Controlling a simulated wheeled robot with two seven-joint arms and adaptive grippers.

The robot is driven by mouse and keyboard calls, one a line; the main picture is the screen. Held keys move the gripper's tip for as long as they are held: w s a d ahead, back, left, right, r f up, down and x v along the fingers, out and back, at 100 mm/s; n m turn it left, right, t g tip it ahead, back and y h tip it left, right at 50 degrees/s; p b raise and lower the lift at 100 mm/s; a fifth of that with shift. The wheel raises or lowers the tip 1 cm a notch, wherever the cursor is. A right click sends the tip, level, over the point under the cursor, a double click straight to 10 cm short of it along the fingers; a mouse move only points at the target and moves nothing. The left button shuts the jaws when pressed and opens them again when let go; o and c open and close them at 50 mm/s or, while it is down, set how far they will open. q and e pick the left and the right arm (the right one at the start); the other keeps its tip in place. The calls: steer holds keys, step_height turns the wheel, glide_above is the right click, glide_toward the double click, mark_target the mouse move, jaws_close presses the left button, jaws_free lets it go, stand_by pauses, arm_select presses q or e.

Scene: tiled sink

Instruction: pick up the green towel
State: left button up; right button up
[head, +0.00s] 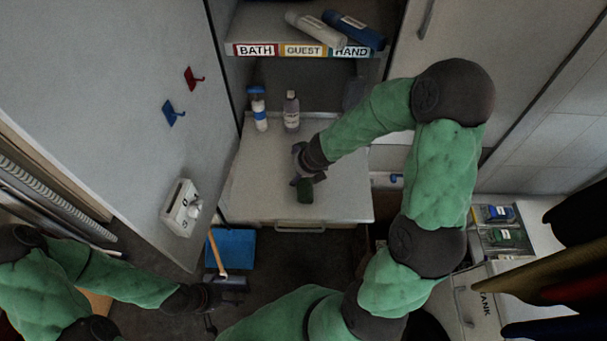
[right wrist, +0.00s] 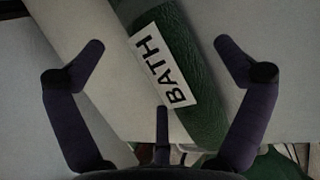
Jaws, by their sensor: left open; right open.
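The green towel (head: 305,191) is a small dark green roll on the grey cabinet top, partly hidden by my right gripper (head: 301,179) in the head view. In the right wrist view, the towel (right wrist: 185,52) carries a white BATH label. It lies between the open, spread fingers of my right gripper (right wrist: 160,47), with a gap on both sides. My left gripper (head: 212,299) is open, low at the left over the dark floor, well away from the towel.
Two bottles (head: 291,111) (head: 259,110) stand at the back of the cabinet top (head: 255,185). A shelf (head: 250,40) labelled BATH, GUEST, HAND holds a white and a blue roll above. A blue dustpan (head: 236,245) lies below left. The cabinet top's right side is clear.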

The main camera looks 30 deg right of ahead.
steer(key=shift+w+f, duration=0.3)
steer(key=shift+f, duration=0.3)
steer(key=shift+r, duration=0.1)
steer(key=c, duration=1.2)
steer(key=shift+c, duration=0.2)
